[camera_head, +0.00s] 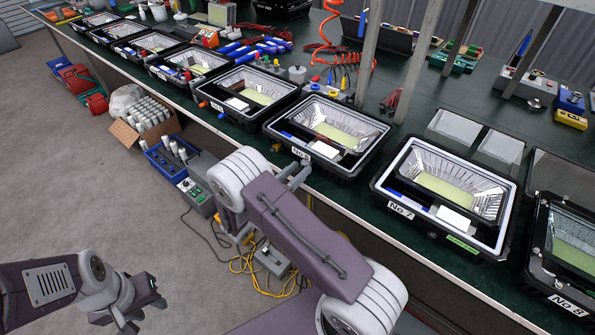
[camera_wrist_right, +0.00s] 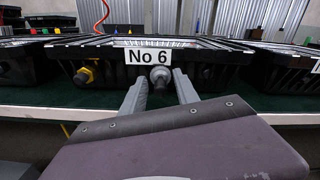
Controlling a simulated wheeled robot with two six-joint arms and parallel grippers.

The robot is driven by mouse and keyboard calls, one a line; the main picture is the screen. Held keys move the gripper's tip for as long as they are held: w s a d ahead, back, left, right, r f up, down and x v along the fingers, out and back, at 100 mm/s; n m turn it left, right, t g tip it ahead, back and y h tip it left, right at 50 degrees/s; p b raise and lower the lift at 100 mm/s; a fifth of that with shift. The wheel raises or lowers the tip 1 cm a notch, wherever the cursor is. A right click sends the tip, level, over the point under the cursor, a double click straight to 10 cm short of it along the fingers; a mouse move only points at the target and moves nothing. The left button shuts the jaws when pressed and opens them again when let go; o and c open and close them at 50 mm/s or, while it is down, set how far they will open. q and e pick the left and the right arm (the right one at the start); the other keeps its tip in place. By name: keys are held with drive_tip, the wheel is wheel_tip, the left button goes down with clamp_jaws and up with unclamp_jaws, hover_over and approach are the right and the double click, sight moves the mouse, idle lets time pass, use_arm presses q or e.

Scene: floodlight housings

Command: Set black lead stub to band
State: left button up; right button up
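The floodlight housing No 6 (camera_head: 300,140) sits at the bench's front edge; it fills the middle of the right wrist view (camera_wrist_right: 215,68). On its front wall, below the label, is a grey gland with a dark stub (camera_wrist_right: 160,78). A yellow fitting (camera_wrist_right: 86,75) is to its left. My right gripper (camera_head: 292,172) is in front of this wall. Its fingers (camera_wrist_right: 161,92) are apart, with the stub showing between their tips and no contact visible. My left gripper (camera_head: 138,308) is low at the left over the floor, its fingers apart and empty.
Housing No 7 (camera_head: 385,198) and housing No 8 (camera_head: 540,275) stand to the right, with more housings along the bench to the left. Blue crate (camera_head: 160,160), cardboard box (camera_head: 125,132) and yellow cable (camera_head: 245,262) are on the floor below. Bench posts rise behind the housings.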

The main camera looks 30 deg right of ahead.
clamp_jaws()
idle(1.3)
